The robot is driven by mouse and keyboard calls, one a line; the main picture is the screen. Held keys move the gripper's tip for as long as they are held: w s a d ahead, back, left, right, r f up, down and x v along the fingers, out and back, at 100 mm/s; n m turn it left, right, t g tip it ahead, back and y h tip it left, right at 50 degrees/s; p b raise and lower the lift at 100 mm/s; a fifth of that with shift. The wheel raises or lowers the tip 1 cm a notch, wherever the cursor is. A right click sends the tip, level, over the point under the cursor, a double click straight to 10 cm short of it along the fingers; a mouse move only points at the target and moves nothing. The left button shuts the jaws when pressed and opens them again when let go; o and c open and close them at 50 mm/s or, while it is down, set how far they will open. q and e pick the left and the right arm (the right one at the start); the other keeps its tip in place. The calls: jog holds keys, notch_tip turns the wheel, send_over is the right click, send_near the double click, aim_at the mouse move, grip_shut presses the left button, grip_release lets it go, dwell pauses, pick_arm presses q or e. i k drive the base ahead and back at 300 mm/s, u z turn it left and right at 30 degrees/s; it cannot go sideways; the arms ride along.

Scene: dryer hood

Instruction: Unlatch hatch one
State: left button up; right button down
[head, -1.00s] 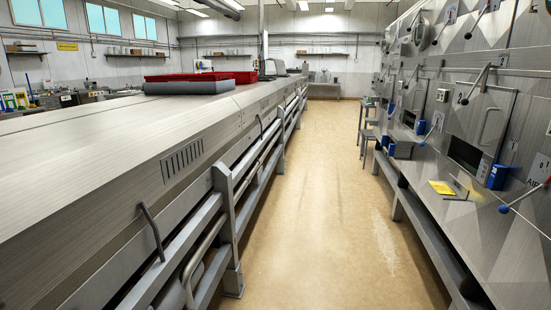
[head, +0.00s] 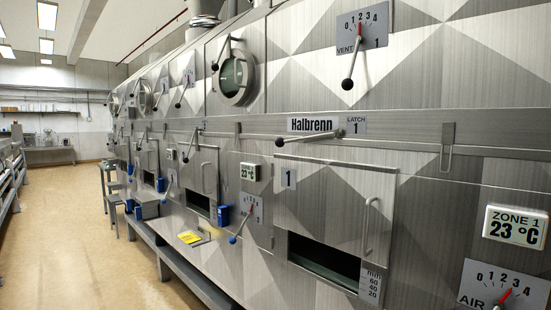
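Hatch one (head: 330,205) is a brushed-metal door on the dryer hood, right of centre in the head view, with a small "1" plate (head: 289,178) on it. It has an upright bar handle (head: 369,226) at its right side. A dark slot (head: 322,262) shows below the door, next to a mm scale (head: 370,284). Neither gripper is in view.
A vent lever (head: 352,65) stands above the latch. An air dial (head: 502,293) and a zone 1 display (head: 515,227) are at right. Further hatches and levers run along the hood to the left. A yellow card (head: 190,237) lies on the ledge. The aisle floor (head: 70,250) at left is clear.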

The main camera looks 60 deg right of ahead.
aim_at(280, 142)
jog(key=k, duration=0.55)
jog(key=z, duration=0.15)
jog(key=i, duration=1.05)
jog(key=z, duration=0.75)
